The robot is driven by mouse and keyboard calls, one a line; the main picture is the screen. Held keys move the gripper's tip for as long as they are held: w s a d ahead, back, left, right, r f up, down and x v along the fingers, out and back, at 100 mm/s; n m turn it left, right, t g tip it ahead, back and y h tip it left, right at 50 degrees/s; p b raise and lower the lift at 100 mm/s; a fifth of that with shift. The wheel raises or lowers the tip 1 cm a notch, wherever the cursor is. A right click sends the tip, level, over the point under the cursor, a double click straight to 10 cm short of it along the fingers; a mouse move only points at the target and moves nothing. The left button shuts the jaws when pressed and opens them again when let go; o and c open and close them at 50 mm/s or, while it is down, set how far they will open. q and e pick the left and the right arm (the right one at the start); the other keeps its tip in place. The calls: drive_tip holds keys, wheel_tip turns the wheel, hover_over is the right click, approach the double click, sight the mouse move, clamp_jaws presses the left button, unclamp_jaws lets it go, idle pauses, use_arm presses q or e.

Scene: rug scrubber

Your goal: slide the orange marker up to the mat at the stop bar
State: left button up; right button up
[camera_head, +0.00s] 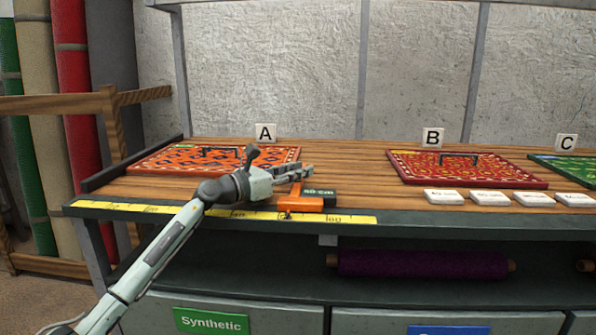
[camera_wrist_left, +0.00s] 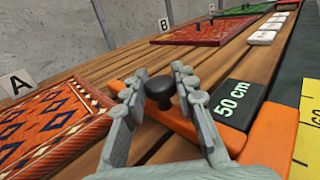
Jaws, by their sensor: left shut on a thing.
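The orange marker (camera_head: 288,204) sits at the table's front edge by the yellow ruler (camera_head: 150,209), with a dark "50 cm" label (camera_wrist_left: 232,105) on it. Its black knob (camera_wrist_left: 160,88) stands between the fingers of my left gripper (camera_wrist_left: 160,85), which is shut on it. In the head view my left gripper (camera_head: 303,171) is just above the marker. The orange patterned mat (camera_head: 285,154) by card A lies to the marker's left, and wood shows between them in the wrist view. The dark stop bar (camera_head: 130,162) runs along the table's left end. My right gripper is out of view.
A red mat (camera_head: 480,176) by card B and a green mat (camera_head: 570,168) by card C lie farther right. Several white labelled blocks (camera_head: 490,198) stand in front of them. The wood between the marker and the red mat is bare.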

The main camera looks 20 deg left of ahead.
use_arm(q)
drive_tip(key=shift+s+a, duration=0.2)
drive_tip(key=shift+a, duration=0.45)
drive_tip(key=o, duration=1)
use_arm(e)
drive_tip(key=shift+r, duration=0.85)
use_arm(q)
drive_tip(key=v, duration=1.2)
drive_tip(key=shift+s, duration=0.1)
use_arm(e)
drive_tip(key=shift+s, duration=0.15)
